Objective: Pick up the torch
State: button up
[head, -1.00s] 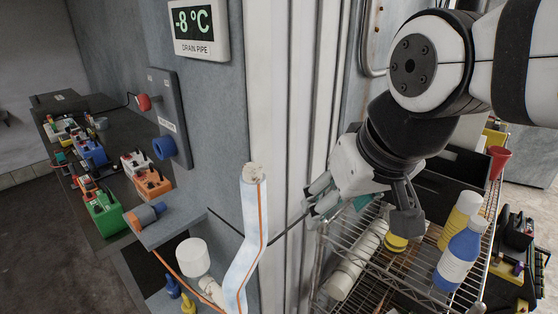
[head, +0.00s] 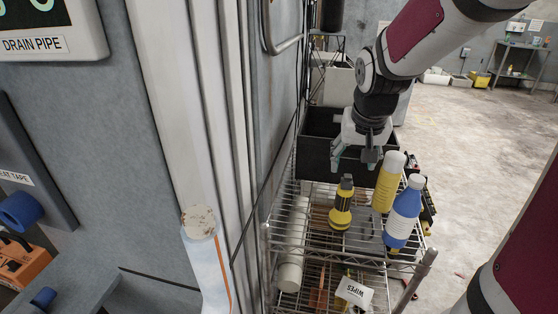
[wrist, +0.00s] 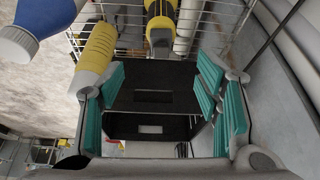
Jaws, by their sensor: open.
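The torch (head: 341,205) is yellow and black and stands upright on the upper wire shelf. It also shows at the top of the wrist view (wrist: 160,25). My gripper (head: 355,162) is open and empty, with teal finger pads. In the head view it hangs above and behind the torch, over the black crate's near side. In the wrist view the open pads (wrist: 162,92) frame the black crate, and the torch lies beyond them, not between them. No contact with the torch shows.
A yellow bottle (head: 384,187) and a blue bottle (head: 403,214) stand close to the torch's right. A black crate (head: 316,155) is behind. A wall (head: 275,140) runs along the left. A wipes packet (head: 354,293) and a white cylinder (head: 290,268) lie in front.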

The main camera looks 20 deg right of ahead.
aim_at(349, 176)
jog(key=x, duration=0.7)
jog(key=shift+f+b, duration=0.25)
jog(key=shift+b, duration=0.15)
jog(key=shift+s+x, duration=0.15)
jog(key=shift+x, duration=1.15)
jog(key=shift+s+x, duration=0.1)
jog(key=shift+x, duration=1.2)
jog(key=shift+a+f, duration=0.1)
jog(key=shift+a, duration=0.1)
grip_shut()
